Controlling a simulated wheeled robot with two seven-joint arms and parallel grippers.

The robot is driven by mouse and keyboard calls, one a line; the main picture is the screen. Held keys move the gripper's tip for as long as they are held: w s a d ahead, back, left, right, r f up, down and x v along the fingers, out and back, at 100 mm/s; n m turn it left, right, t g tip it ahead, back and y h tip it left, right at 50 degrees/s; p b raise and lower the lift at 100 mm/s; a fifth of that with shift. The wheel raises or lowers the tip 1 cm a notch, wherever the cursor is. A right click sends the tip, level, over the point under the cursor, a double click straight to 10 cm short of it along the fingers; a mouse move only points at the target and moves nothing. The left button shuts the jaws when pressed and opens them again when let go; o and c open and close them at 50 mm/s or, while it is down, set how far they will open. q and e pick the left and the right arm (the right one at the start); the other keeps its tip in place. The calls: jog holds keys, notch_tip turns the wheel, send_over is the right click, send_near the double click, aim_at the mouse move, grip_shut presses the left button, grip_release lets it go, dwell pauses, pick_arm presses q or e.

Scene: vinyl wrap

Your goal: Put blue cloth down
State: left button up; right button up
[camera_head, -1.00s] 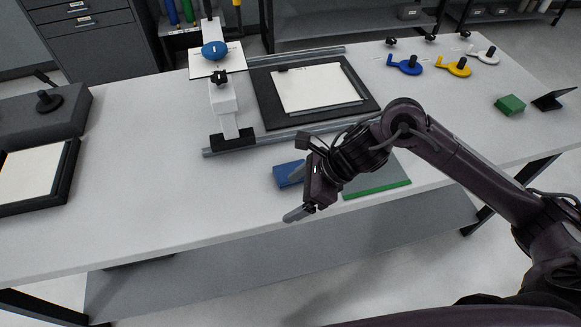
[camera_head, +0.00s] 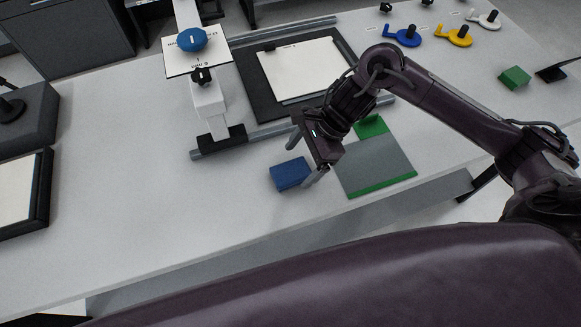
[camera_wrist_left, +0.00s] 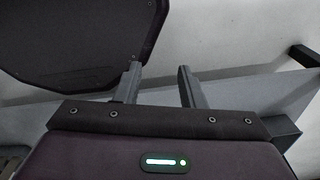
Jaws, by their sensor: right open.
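The blue cloth (camera_head: 288,174), a small folded block, lies on the white table in front of the rail frame. My right gripper (camera_head: 306,160) is open and empty at the cloth's right side, with its fingertips close to it. I cannot tell whether a finger touches the cloth. My left gripper (camera_wrist_left: 158,75) shows only in the left wrist view. Its two fingers stand apart with nothing between them, and no cloth shows in that view.
A grey plate with green edges (camera_head: 378,165) lies right of the cloth. Behind are a white sheet on a black board (camera_head: 303,68) and a rail clamp with a blue knob (camera_head: 192,40). A green block (camera_head: 514,78) sits far right. Table left of the cloth is clear.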

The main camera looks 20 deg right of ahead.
aim_at(292, 170)
jog(key=x, duration=0.2)
jog(key=shift+a+f+p, duration=0.2)
jog(key=shift+a+p, duration=0.05)
jog(key=shift+p, duration=0.15)
jog(key=shift+a+f, duration=0.15)
jog(key=shift+f, duration=0.35)
pick_arm(q)
jog(key=shift+w+r, duration=0.7)
jog(key=shift+r, duration=0.15)
pick_arm(e)
jog(key=c, duration=1.2)
jog(key=shift+o, duration=0.2)
